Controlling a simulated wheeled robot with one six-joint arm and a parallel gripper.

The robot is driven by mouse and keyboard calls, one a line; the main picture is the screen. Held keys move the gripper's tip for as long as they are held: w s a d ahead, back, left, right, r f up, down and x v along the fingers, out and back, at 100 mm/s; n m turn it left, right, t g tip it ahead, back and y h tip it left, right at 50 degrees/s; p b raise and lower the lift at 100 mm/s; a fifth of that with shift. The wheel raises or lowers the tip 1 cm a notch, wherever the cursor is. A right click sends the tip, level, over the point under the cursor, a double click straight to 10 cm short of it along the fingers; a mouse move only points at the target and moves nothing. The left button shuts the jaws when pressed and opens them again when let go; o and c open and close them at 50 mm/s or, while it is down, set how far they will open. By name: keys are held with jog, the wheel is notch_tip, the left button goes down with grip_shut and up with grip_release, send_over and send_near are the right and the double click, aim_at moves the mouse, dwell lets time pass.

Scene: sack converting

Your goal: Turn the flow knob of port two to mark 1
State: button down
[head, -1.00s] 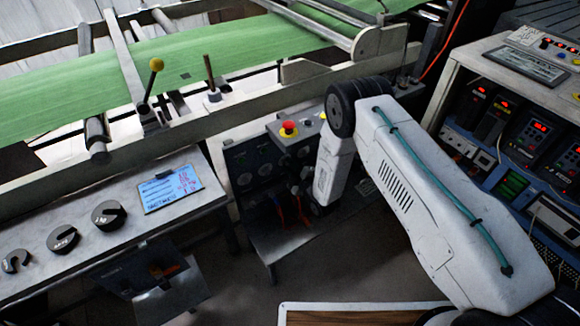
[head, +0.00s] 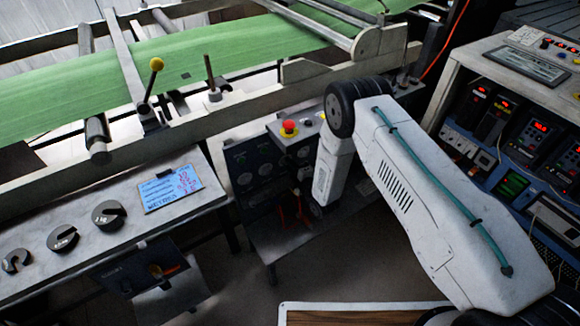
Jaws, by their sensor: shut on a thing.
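A dark control panel (head: 262,168) with rows of round knobs and gauges stands below the machine frame, left of my arm's end. My gripper (head: 306,190) is a dark shape at the panel's right side, low in front of its face. It is shut on a knob there, which my gripper and wrist mostly hide. I cannot read the port labels, the marks or the knob's pointer at this size.
A red emergency button (head: 289,127) sits on the box above the panel. An instrument rack (head: 510,130) is at right. A wood-topped surface (head: 360,314) edges the bottom.

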jog(key=c, duration=1.3)
grip_release()
jog(key=v, duration=0.8)
jog(key=shift+a, duration=0.1)
